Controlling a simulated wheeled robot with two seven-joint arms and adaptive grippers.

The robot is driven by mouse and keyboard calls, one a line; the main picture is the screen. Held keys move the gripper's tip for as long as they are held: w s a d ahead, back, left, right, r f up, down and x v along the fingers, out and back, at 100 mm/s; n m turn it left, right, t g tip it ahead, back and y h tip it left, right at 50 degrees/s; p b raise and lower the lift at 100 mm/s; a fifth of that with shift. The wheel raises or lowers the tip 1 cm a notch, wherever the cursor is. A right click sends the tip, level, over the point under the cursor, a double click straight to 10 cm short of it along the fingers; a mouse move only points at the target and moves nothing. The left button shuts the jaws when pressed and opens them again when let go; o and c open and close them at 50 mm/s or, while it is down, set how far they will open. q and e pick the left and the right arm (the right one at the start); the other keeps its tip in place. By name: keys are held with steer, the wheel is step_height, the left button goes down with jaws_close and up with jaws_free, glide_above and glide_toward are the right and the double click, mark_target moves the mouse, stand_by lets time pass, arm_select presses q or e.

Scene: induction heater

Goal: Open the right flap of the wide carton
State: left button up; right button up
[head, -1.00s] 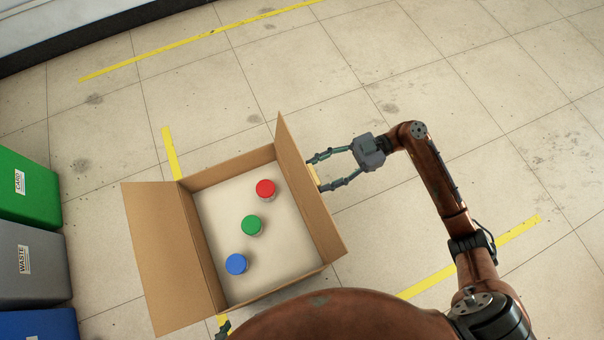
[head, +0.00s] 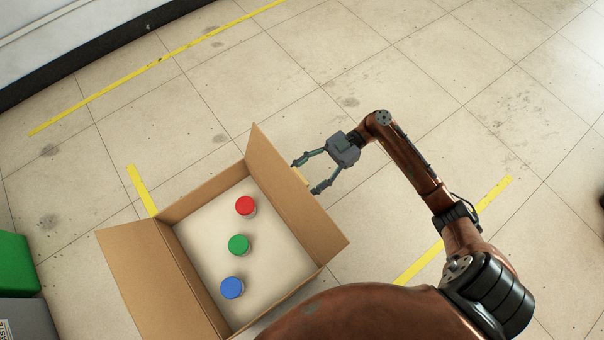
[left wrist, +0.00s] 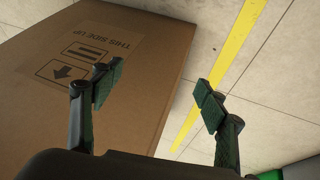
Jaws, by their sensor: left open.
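The wide carton (head: 205,190) is a brown cardboard box with its top open. Its left flap (head: 145,275) is folded outward. Its right flap (head: 290,190) stands up and leans outward to the right.
Red (head: 245,205), green (head: 238,244) and blue (head: 232,287) capped items stand inside the carton. A green bin (head: 15,265) and a grey bin (head: 25,318) are at the left edge. Yellow tape (head: 142,190) marks the floor. The floor right of the carton is clear beyond my right arm.

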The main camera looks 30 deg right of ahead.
steer(key=shift+o, duration=1.1)
steer(key=shift+w+r, duration=0.1)
steer(key=shift+r, duration=0.2)
steer(key=shift+d, duration=0.1)
steer(key=d+r, duration=0.1)
steer(key=d, duration=1.1)
steer(key=shift+w, duration=0.25)
steer(key=shift+c, duration=0.7)
